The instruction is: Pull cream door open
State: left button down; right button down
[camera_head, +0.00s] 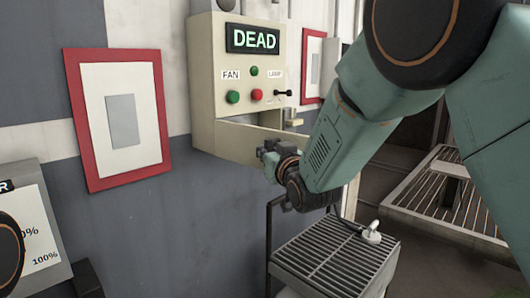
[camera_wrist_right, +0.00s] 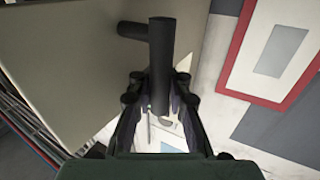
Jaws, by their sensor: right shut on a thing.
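The cream door (camera_head: 240,144) is at the bottom of a cream control box (camera_head: 214,60) on the wall. A grey gap shows above its upper edge. In the right wrist view, a cream panel (camera_wrist_right: 70,65) fills the upper left, and a dark bar handle (camera_wrist_right: 161,50) stands off it on a short post. My right gripper (camera_head: 268,153) is at the door's front. In the wrist view, its fingers (camera_wrist_right: 160,100) are on both sides of the bar and shut on it. My left gripper is out of view.
The box carries a DEAD display (camera_head: 254,39), a green button (camera_head: 233,97), a red button (camera_head: 257,95) and a dark lever (camera_head: 283,93). A red-framed panel (camera_head: 76,100) hangs to the left. A slatted grey stand (camera_head: 330,262) is below my right arm.

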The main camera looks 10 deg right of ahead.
jog(key=shift+w+d, duration=0.2)
jog(key=shift+d, duration=0.2)
jog(key=c, duration=1.8)
grip_release()
jog(key=o, duration=0.4)
jog(key=shift+s+a+r, duration=0.1)
jog(key=shift+s+r, duration=0.25)
jog(key=shift+s, duration=0.1)
jog(key=shift+o, duration=0.6)
jog(key=shift+w+f, duration=0.15)
jog(key=shift+w, duration=0.1)
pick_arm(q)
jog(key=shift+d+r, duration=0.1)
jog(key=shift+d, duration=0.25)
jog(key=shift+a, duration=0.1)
pick_arm(e)
jog(key=shift+s+a+r, duration=0.1)
jog(key=shift+r, duration=0.1)
